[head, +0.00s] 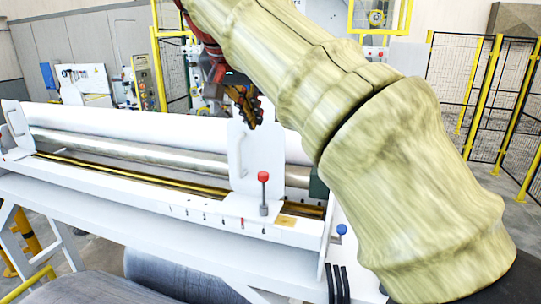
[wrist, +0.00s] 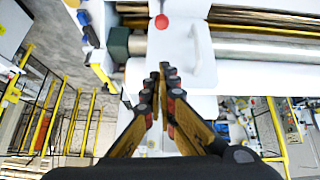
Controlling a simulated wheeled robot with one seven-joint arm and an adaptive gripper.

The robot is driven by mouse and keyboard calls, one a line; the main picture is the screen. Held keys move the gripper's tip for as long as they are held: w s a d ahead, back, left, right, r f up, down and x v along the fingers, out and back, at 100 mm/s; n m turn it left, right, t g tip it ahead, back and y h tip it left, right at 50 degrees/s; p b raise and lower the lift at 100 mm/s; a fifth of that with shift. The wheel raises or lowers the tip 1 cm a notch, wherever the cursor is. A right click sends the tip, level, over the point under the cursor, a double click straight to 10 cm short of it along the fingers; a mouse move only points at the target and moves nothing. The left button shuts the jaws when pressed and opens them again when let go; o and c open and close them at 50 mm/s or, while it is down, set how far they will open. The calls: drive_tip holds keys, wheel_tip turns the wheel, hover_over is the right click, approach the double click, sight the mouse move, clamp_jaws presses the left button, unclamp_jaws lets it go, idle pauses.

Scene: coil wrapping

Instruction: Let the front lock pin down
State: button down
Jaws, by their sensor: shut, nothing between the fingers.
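A pin with a red ball knob (head: 263,177) stands upright on the front ledge, with a thin grey shaft and a thicker grey collar below the knob. Its red knob also shows in the wrist view (wrist: 162,21), beyond my fingertips. My gripper (head: 254,118) is above and behind the plate, apart from the pin. In the wrist view my fingers (wrist: 163,68) are together and empty. The pin's lower end is hidden in its collar and the ledge.
A long white machine bed (head: 120,203) holds a shiny roller (head: 150,152) and a brass-coloured strip. A blue knob (head: 341,229) sits at its right end above black cables. Yellow-framed fencing (head: 490,90) stands behind on the right. Space above the ledge around the pin looks clear.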

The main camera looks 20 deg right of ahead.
drive_tip(key=shift+f+m, duration=0.2)
drive_tip(key=shift+m, duration=0.1)
drive_tip(key=shift+s, duration=0.1)
hover_over(264, 173)
wheel_tip(264, 173, down, 8)
drive_tip(key=shift+r, duration=0.25)
wheel_tip(264, 173, down, 3)
drive_tip(key=shift+s+f, duration=0.1)
drive_tip(key=shift+f, duration=0.1)
drive_tip(key=shift+s+f, duration=0.1)
drive_tip(key=shift+f, duration=0.5)
